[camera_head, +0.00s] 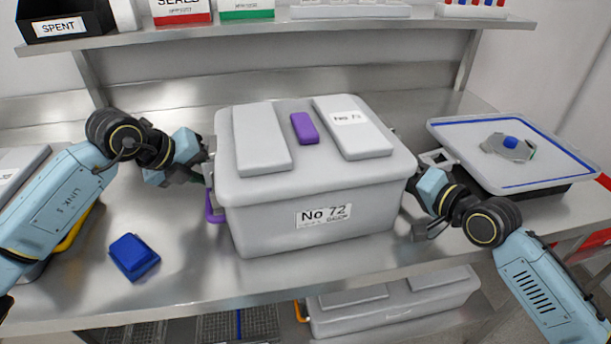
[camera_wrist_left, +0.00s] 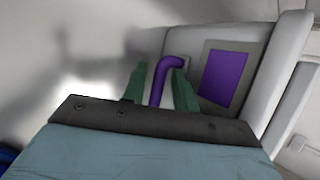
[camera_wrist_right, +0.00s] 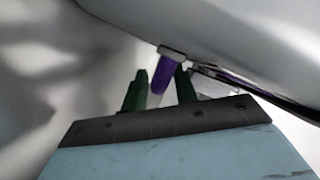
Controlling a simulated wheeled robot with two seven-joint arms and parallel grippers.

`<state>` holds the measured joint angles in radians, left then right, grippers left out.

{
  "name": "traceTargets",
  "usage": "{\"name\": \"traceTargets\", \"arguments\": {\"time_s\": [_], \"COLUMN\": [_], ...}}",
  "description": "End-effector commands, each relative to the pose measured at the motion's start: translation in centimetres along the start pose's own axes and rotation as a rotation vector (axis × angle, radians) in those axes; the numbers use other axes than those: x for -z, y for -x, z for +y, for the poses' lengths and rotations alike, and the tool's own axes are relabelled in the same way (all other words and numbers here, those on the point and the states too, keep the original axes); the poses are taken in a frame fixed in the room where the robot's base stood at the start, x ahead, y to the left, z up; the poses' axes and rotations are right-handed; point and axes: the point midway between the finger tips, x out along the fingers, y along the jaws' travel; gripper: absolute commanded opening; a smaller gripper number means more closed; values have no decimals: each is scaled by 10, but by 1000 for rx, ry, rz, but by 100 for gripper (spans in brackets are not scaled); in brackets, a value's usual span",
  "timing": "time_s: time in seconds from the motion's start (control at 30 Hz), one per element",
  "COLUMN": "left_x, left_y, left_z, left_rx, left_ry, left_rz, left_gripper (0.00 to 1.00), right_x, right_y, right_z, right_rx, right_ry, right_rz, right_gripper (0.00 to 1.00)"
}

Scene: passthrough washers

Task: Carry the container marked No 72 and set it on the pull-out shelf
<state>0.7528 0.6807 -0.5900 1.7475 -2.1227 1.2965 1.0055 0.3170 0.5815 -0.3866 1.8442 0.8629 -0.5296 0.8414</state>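The grey container marked No 72 (camera_head: 275,215) stands on the steel bench in the middle of the head view, its lid on. Its purple side handle (camera_head: 213,207) shows at the left. My left gripper (camera_head: 203,165) is at the container's left side. In the left wrist view the purple handle (camera_wrist_left: 158,86) stands between its green fingers, which look apart. My right gripper (camera_head: 424,181) is at the right side. In the right wrist view a purple handle (camera_wrist_right: 163,76) lies between its fingers, with a gap showing. I cannot make out the pull-out shelf with certainty.
A blue block (camera_head: 134,256) lies on the bench at the left front. A blue-edged grey tray (camera_head: 560,165) with a small grey and blue part is at the right. A shelf (camera_head: 270,27) with boxes runs above. Another grey container (camera_head: 395,312) sits below the bench.

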Motion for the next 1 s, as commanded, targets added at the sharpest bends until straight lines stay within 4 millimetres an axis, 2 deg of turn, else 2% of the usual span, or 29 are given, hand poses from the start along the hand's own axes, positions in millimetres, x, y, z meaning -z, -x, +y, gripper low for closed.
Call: {"name": "traceTargets", "arguments": {"time_s": [0.03,0.2,1.0], "left_x": [0,0,-1], "left_y": [0,0,1], "left_z": [0,0,0], "left_rx": [0,0,-1], "left_ry": [0,0,1], "left_rz": [0,0,-1], "left_gripper": [22,0,0], "right_x": [0,0,0], "right_y": [0,0,0], "right_z": [0,0,0], "right_rx": [0,0,-1], "right_ry": [0,0,0], "right_rz": [0,0,0], "right_gripper": [22,0,0]}}
